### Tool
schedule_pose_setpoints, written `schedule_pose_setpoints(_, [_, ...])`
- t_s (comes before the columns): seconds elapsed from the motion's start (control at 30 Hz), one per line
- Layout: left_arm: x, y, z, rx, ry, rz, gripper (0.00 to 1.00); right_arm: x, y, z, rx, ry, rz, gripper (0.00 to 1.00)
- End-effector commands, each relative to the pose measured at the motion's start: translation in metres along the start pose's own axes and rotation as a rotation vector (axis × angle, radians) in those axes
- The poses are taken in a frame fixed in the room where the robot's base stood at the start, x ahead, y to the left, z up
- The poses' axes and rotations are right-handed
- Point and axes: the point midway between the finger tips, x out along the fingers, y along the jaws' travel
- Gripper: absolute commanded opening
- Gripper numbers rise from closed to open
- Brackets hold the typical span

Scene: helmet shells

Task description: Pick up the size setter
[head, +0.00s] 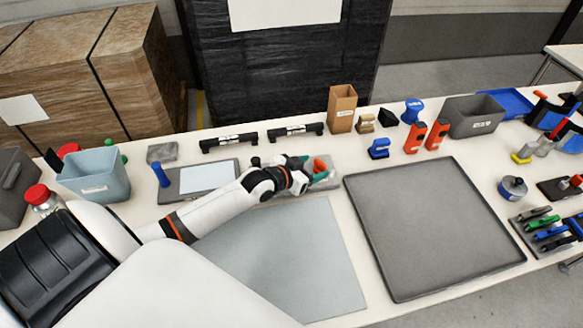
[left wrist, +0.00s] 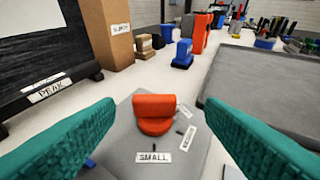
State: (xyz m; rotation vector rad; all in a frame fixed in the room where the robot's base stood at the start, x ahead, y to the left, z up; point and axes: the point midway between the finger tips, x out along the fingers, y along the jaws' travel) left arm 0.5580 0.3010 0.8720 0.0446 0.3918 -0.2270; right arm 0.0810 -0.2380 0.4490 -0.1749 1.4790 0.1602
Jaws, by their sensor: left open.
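The size setter appears to be an orange-red piece (left wrist: 155,113) on a grey labelled base (left wrist: 125,138). One label reads SMALL, and a second white label beside it is too small to read. In the head view the orange piece (head: 320,165) shows just past my left gripper (head: 306,165). My left gripper is open, with its green padded fingers to either side of the orange piece in the left wrist view. The fingers look apart from it, and nothing is held. The base is partly hidden by the gripper in the head view. My right gripper is not seen.
A cardboard box (head: 342,108), blue block (head: 379,149) and orange blocks (head: 414,138) stand behind. A large dark grey mat (head: 430,225) lies to the right and a light grey mat (head: 290,255) in front. Two black bars (head: 229,142) lie at the back left, near a blue-grey bin (head: 94,178).

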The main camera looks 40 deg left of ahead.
Motion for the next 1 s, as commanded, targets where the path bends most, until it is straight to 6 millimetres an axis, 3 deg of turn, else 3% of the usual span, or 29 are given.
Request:
schedule_pose_setpoints(0.33, [0.043,0.006,-0.004,-0.001,0.0,0.0,0.64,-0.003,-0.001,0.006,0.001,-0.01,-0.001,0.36])
schedule_pose_setpoints(0.67, [0.049,0.005,-0.004,0.0,0.0,0.0,0.62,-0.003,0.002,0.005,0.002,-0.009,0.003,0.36])
schedule_pose_setpoints(1.0, [0.049,0.006,-0.003,0.001,-0.001,0.0,0.09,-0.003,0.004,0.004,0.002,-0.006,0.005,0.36])
